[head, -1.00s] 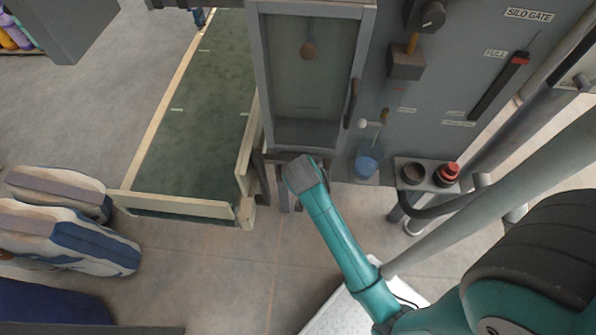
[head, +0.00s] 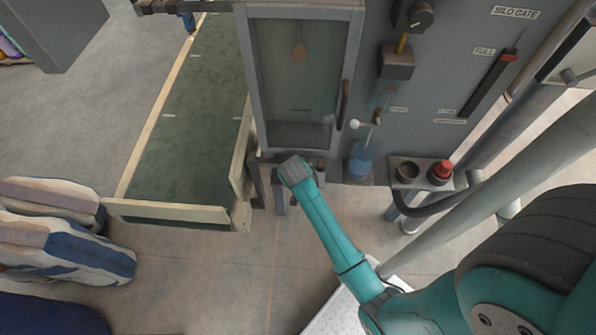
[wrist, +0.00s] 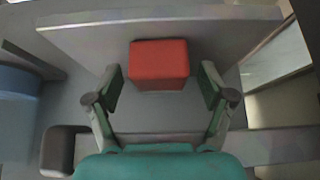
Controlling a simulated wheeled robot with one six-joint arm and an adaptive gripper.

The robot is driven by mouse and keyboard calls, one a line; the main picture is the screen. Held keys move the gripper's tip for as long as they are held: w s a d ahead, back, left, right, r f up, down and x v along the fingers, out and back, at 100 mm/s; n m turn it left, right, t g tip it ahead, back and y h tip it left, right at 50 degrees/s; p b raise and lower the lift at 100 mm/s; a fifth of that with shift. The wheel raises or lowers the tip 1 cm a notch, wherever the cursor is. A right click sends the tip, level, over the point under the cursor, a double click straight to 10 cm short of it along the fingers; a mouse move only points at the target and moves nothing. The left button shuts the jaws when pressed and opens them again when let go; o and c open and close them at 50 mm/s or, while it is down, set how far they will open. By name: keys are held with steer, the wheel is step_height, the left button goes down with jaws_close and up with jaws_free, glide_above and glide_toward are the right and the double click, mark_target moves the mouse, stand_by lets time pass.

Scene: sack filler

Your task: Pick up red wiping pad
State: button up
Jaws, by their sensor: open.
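The red wiping pad (wrist: 158,65) is a red block in the upper middle of the wrist view, resting on a grey surface in front of a pale upright panel. My gripper (wrist: 162,92) is open, with one finger to the left and one to the right of the pad's near side. A gap shows on both sides, and nothing is held. In the head view, my arm reaches up to the foot of the glazed cabinet; the fingers and the pad cannot be made out there.
A blue round object (wrist: 18,110) is at the left of the wrist view. The glazed cabinet (head: 240,80) stands behind my arm. A small shelf (head: 424,183) holds a dark cup and a red-topped item. Sacks (head: 70,250) lie at left; floor between is clear.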

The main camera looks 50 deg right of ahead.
steer(key=c, duration=1.3)
steer(key=shift+c, duration=0.2)
steer(key=shift+r, duration=0.1)
steer(key=shift+r, duration=0.2)
steer(key=s+a, duration=1.1)
steer(key=a, duration=0.3)
steer(key=shift+r, duration=0.45)
steer(key=shift+a, duration=0.1)
